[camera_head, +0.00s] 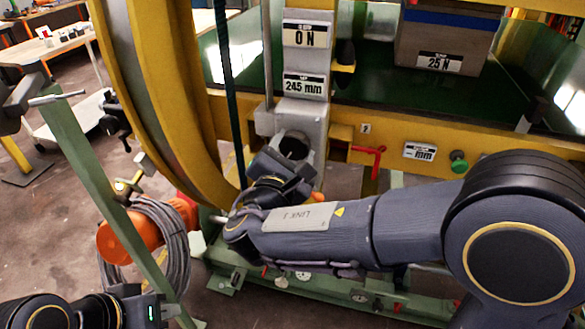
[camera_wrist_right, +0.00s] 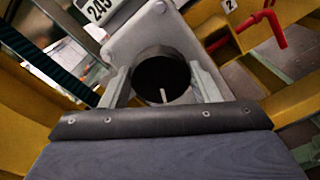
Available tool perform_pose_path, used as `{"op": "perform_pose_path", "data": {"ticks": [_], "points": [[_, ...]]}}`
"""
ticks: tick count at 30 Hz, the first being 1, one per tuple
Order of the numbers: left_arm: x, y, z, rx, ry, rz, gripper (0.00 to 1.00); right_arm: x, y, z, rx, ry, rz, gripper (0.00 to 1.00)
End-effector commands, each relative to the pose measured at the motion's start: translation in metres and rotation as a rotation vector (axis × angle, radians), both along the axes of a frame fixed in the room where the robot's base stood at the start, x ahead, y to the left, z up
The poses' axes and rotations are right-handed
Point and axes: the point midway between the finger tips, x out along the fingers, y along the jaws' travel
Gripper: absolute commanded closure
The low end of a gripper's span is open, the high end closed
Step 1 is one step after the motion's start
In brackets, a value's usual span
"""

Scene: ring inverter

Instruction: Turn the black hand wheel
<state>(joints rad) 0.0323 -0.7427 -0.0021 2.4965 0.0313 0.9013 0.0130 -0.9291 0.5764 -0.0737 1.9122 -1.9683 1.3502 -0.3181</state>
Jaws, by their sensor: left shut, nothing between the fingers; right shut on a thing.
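The black hand wheel (camera_head: 295,146) is a short dark cylinder on the grey plate of the upright column, below the "245 mm" label. In the right wrist view the wheel (camera_wrist_right: 160,72) sits between the two grey fingers, with a pale line on its face. My right gripper (camera_head: 290,156) is shut on the wheel; its fingers (camera_wrist_right: 162,86) lie on either side. In the head view my right wrist partly hides the fingers. My left gripper (camera_head: 170,311) is at the bottom left, far from the wheel, shut and empty.
A red crank handle (camera_head: 370,160) and a green knob (camera_head: 459,162) are right of the wheel on the yellow frame (camera_head: 400,125). A curved yellow ring (camera_head: 165,100) stands left of it.

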Motion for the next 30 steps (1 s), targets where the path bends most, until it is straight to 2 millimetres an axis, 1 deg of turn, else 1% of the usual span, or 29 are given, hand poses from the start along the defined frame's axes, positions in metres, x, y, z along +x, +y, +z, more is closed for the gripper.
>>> {"op": "perform_pose_path", "data": {"ticks": [1,3,9,12,19,30], "points": [[0.000,0.000,-0.017,0.000,0.000,0.000,1.00,0.000,0.000,-0.008,0.042,-0.011,0.001,0.67],[0.000,0.000,-0.026,0.000,0.000,0.000,1.00,0.000,0.000,-0.007,0.093,-0.025,0.001,0.67],[0.000,0.000,-0.047,0.000,0.000,0.000,1.00,0.000,0.000,-0.006,0.210,-0.057,0.000,0.67],[0.000,0.000,-0.054,0.000,0.000,0.000,1.00,-0.001,0.000,-0.005,0.251,-0.067,0.001,0.67],[0.000,0.000,-0.061,0.000,0.000,0.000,1.00,0.000,0.000,-0.003,0.304,-0.082,0.002,0.67],[0.000,0.000,-0.062,0.000,0.000,0.000,1.00,-0.001,0.000,-0.002,0.315,-0.082,0.002,0.67]]}}
